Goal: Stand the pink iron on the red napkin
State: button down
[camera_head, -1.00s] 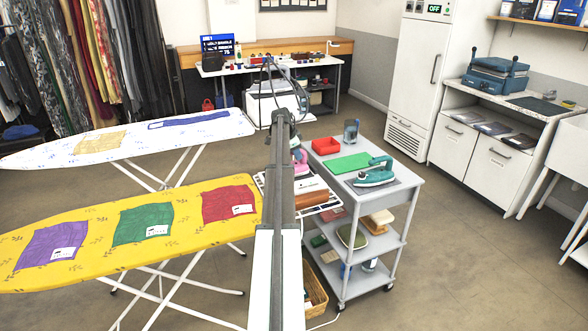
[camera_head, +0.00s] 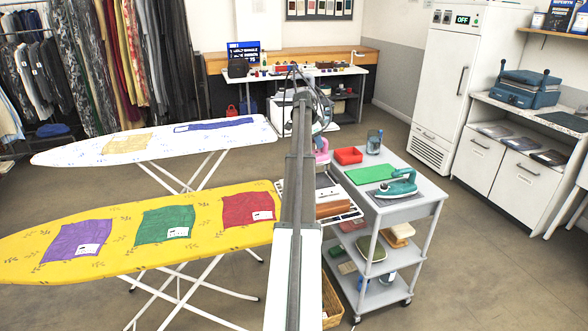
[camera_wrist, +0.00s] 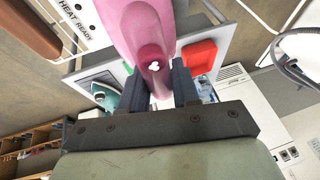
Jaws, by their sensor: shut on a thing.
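The pink iron (camera_wrist: 140,28) is held in my gripper (camera_wrist: 160,88), whose two dark fingers close on its handle in the wrist view. In the head view only a bit of the pink iron (camera_head: 322,150) shows beside my arm, which hides the rest and my fingers. The red napkin (camera_head: 247,209) lies flat at the right end of the yellow ironing board (camera_head: 110,264), with a small white label on it. The iron is apart from the napkin, up near the trolley.
Green (camera_head: 165,223) and purple (camera_head: 78,240) napkins lie on the same board. A grey trolley (camera_head: 408,212) at right holds a teal iron (camera_head: 397,187), a green mat (camera_head: 371,174) and a red tray (camera_head: 348,155). A white ironing board (camera_head: 90,152) stands behind.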

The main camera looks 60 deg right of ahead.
jog(key=w+a+r+n, duration=0.1)
jog(key=w+a, duration=0.5)
jog(key=w, duration=0.4)
jog(key=w+a+n+t, duration=0.1)
jog(key=w+a, duration=0.2)
jog(key=a, duration=0.4)
jog(key=w+a+n, duration=0.1)
jog(key=w+a, duration=0.3)
jog(key=a, duration=0.4)
jog(key=s+a+f+m+g, duration=0.1)
jog(key=s+a+f+m, duration=0.1)
jog(key=s+a+m, duration=0.15)
notch_tip(320, 180, down, 9)
jog(key=shift+s, duration=0.35)
jog(key=shift+a+f+n, duration=0.15)
jog(key=shift+f+n, duration=0.1)
jog(key=shift+f, duration=0.15)
jog(key=shift+f, duration=0.35)
